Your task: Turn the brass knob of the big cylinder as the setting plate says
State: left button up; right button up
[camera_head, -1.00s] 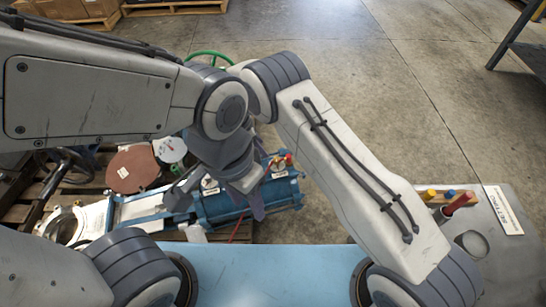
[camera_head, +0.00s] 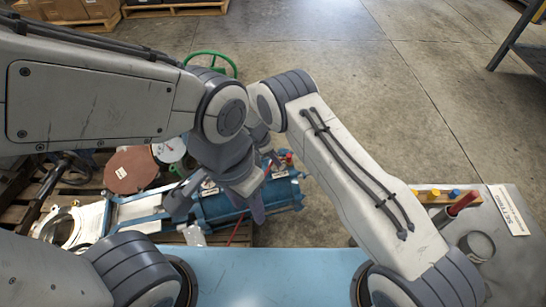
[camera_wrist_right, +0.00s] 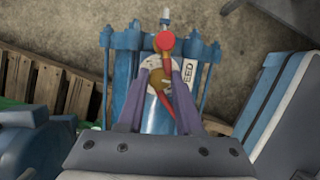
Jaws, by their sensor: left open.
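The big blue cylinder (camera_head: 285,192) lies on the pallet in the head view, partly covered by my arms. In the right wrist view, its brass knob (camera_wrist_right: 157,80) sits between the two fingers of my right gripper (camera_wrist_right: 160,72). The fingers look close to the knob's sides; I cannot tell whether they press on it. A red ball-ended part (camera_wrist_right: 165,41) stands beside the knob. My left gripper (camera_head: 218,204) is open, with its fingers apart above the cylinder's left part. The setting plate (camera_head: 507,211) lies on the grey bench at right; its text is too small to read surely.
A green handwheel (camera_head: 211,53) stands behind my arms. A brown disc (camera_head: 130,170) and a white flanged part (camera_head: 62,228) are at left. The grey bench (camera_head: 515,262) carries a wooden block with yellow and blue pegs and a red-handled tool.

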grip_shut()
jog(key=shift+a, duration=0.5)
jog(key=shift+d, duration=0.25)
jog(key=shift+d+f+m+b, duration=0.1)
jog(key=shift+d+m+b, duration=0.05)
jog(key=shift+m+b, duration=0.45)
jog(key=m+g+b, duration=0.1)
jog(key=m+b, duration=0.1)
jog(key=m, duration=0.1)
jog(key=shift+w+d, duration=0.15)
jog(key=m+b, duration=0.1)
jog(key=m, duration=0.1)
jog(key=m+g, duration=0.1)
jog(key=m, duration=0.1)
jog(key=shift+d+g+b, duration=0.1)
jog(key=shift+g+b, duration=0.2)
jog(key=shift+b, duration=0.1)
jog(key=m+g+b, duration=0.1)
jog(key=m, duration=0.3)
jog(key=shift+w+d+m+y, duration=0.1)
jog(key=shift+m+y, duration=0.2)
jog(key=shift+y, duration=0.1)
jog(key=shift+m+g+y+b, duration=0.45)
jog(key=shift+m+g+y, duration=0.05)
jog(key=shift+m, duration=1.5)
